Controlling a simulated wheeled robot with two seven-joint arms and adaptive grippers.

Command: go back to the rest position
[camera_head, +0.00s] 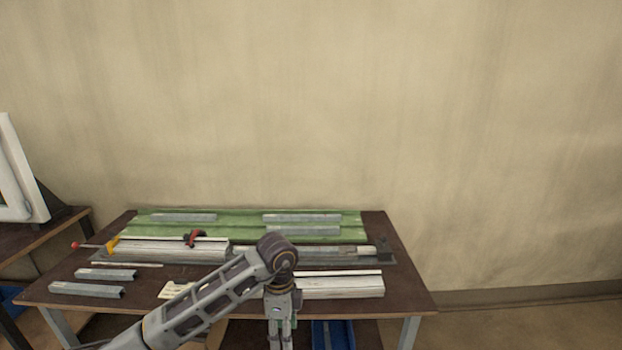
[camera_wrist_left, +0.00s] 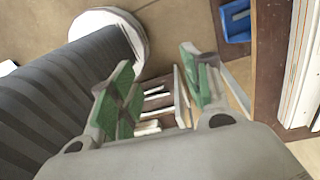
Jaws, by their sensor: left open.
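My left gripper (camera_head: 280,338) hangs pointing down at the front edge of the bench (camera_head: 408,290), at the end of my left arm. In the wrist view its two green-padded fingers (camera_wrist_left: 157,62) stand apart with nothing between them. Beyond the fingers the wrist view shows floor, a low surface with several pale strips, and the bench edge at right. My right gripper is not in view.
On the bench lie a green board (camera_head: 235,228) with grey profiles, a fixture with a red-handled clamp (camera_head: 194,238), loose profiles (camera_head: 86,290) at front left and a white profile (camera_head: 340,285) beside my wrist. A blue bin (camera_head: 333,335) is below the bench.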

